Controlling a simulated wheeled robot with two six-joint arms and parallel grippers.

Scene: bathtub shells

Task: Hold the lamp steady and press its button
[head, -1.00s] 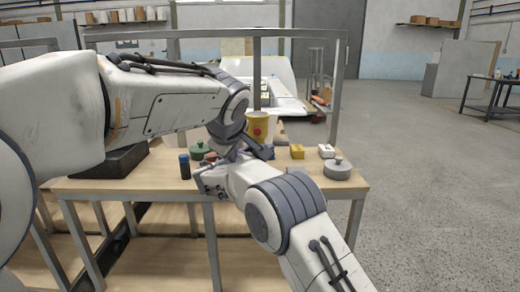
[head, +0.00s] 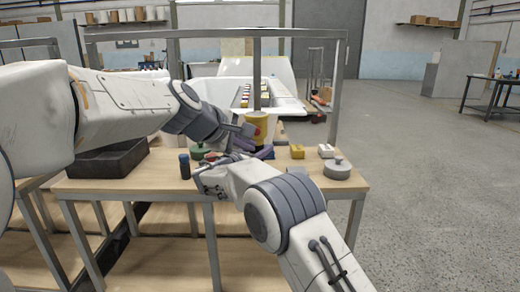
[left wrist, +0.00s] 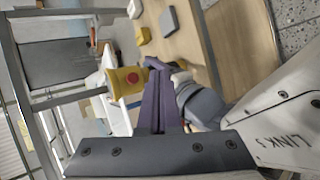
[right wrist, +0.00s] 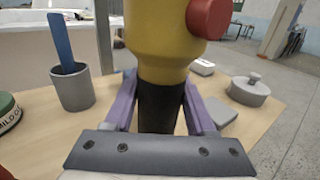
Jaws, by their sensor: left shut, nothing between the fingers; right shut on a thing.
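The lamp has a yellow head (right wrist: 160,38) with a red button (right wrist: 208,17) on its side and a dark stem (right wrist: 158,108). My right gripper (right wrist: 160,100) is shut around the dark stem, and the lamp looks upright. In the head view the yellow head (head: 257,120) shows beyond my left wrist. In the left wrist view the red button (left wrist: 133,77) faces the camera. My left gripper (left wrist: 155,68) is shut and empty, its purple fingers right of the button in that view. I see no contact with the button; the exact gap is unclear.
On the wooden table (head: 320,185) are a dark blue bottle (head: 184,167), a green-lidded tin (head: 199,150), a yellow block (head: 297,152), a white block (head: 326,151) and a grey lidded pot (head: 337,169). A grey cup (right wrist: 72,88) holds a blue stick. A dark tray (head: 112,158) stands left.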

